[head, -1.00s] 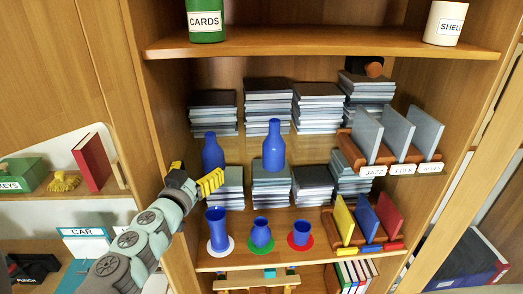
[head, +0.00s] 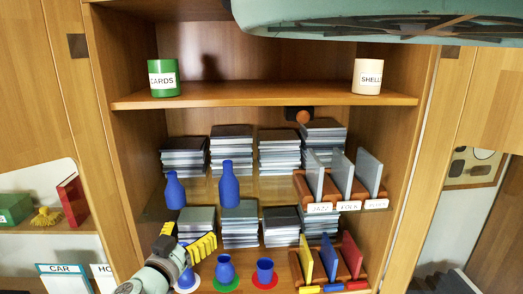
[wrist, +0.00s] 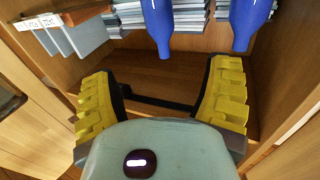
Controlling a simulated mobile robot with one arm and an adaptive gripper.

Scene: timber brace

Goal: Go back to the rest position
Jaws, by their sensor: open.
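My gripper (head: 188,245) shows at the lower left of the head view, in front of the shelf unit's lower part. Its yellow fingers are spread and nothing is between them. The wrist view also shows the open gripper (wrist: 163,98), with the wooden shelf unit behind it. Two blue bottles, one on the left (head: 175,190) and one on the right (head: 229,184), stand beyond it on the middle shelf. My arm partly hides the blue cup at the left of the lower row.
Blue vessels stand on green (head: 226,284) and red (head: 265,281) coasters near my gripper. Record racks (head: 345,187) are at the right. A green CARDS can (head: 163,78) and a white SHELLS can (head: 367,77) stand on the upper shelf. Stacks of cases fill the back.

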